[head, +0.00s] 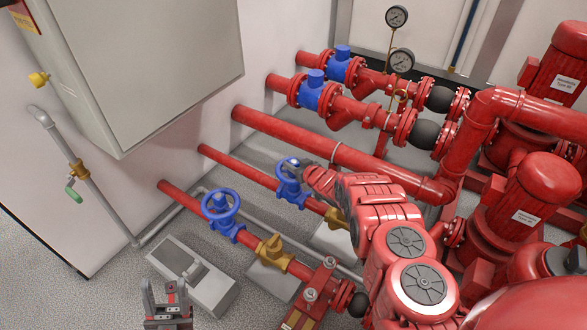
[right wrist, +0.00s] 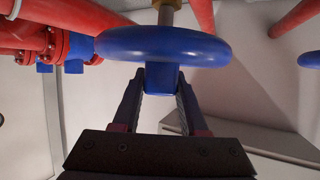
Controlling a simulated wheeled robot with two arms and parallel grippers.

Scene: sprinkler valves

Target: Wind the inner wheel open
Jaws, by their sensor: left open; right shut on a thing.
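Two blue handwheels sit on red pipes by the wall. The inner wheel (head: 284,187) is the farther one in the head view; the other blue wheel (head: 220,207) is nearer and to its left. My right gripper (head: 294,165) is at the inner wheel and hides part of it. In the right wrist view the inner wheel (right wrist: 155,44) is seen nearly edge-on, and my right gripper's fingers (right wrist: 161,92) flank a blue block-like part at its middle, shut on it. My left gripper (head: 168,294) is open and empty, low at the left, apart from both wheels.
Brass fittings (head: 272,250) and a red flange sit along the nearer pipe. A grey floor box (head: 190,277) lies near my left gripper. A large cabinet (head: 150,70) hangs on the wall. Red pumps (head: 540,195) and pipes crowd the right. Bare floor shows at lower left.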

